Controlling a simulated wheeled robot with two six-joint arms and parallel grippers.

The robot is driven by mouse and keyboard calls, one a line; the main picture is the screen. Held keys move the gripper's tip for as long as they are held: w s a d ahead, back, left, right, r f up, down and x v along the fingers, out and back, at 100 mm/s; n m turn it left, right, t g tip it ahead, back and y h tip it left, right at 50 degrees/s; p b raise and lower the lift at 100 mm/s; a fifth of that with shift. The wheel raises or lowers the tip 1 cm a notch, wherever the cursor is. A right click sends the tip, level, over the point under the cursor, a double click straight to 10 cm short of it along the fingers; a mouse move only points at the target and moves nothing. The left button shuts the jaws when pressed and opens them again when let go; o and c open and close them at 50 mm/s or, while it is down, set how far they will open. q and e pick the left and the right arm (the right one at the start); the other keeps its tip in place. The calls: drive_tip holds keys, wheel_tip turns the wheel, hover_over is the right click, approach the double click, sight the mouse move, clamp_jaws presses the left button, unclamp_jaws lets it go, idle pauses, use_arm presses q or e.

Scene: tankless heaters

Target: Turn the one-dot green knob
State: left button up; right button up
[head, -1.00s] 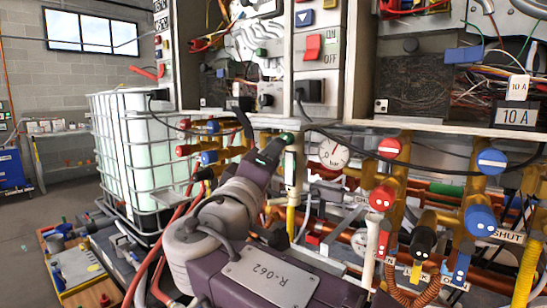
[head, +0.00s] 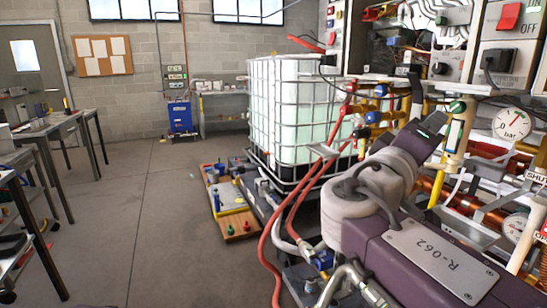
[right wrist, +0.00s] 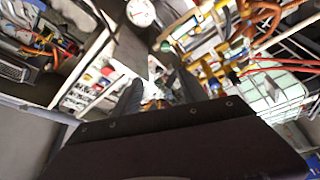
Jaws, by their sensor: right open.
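A green knob (head: 457,107) sits at the top of a tan upright pipe at the right in the head view. Its dots are too small to read. My right arm reaches up from the lower right, and its purple wrist end is just left of and below the knob in the picture. I cannot tell whether it touches the knob. My right gripper (right wrist: 162,92) shows in the right wrist view with two dark fingers apart and nothing between them. In the head view its fingers are not clearly seen. My left gripper is not in view.
A pressure gauge (head: 512,123) is right of the knob, with crowded pipes and cables around. A caged white tank (head: 300,110) stands left of the arm. Red hoses (head: 290,215) hang in front. Open floor (head: 150,215) lies at left, past tables (head: 45,130).

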drive_tip(key=s+d+f+g+y, duration=0.1)
drive_tip(key=d+f+g, duration=0.15)
drive_tip(key=f, duration=0.75)
drive_tip(key=d+f+g+y, duration=0.2)
drive_tip(key=f+g, duration=0.1)
drive_tip(key=f, duration=0.7)
drive_tip(key=s+d+f+g+y, duration=0.1)
drive_tip(key=d+f+g, duration=0.2)
drive_tip(key=f, duration=0.7)
drive_tip(key=s+a+f+m+g+y, duration=0.2)
drive_tip(key=s+a+f+y, duration=0.45)
drive_tip(key=f, duration=0.55)
drive_tip(key=s+a+f+m+g+y, duration=0.1)
drive_tip(key=s+a+f+g+y, duration=0.25)
drive_tip(key=s+a+f, duration=0.5)
use_arm(q)
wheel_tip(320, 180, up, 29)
drive_tip(key=p, duration=2.9)
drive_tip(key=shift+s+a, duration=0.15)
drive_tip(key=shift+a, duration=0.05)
use_arm(e)
drive_tip(key=w+r, duration=0.1)
drive_tip(key=r, duration=1.2)
drive_tip(key=w+a+r+t, duration=0.1)
drive_tip(key=w+r, duration=0.1)
drive_tip(key=r, duration=1.1)
drive_tip(key=shift+w+a+r+t+y, duration=0.15)
drive_tip(key=shift+w+r+t+y, duration=0.15)
drive_tip(key=shift+r+y, duration=0.1)
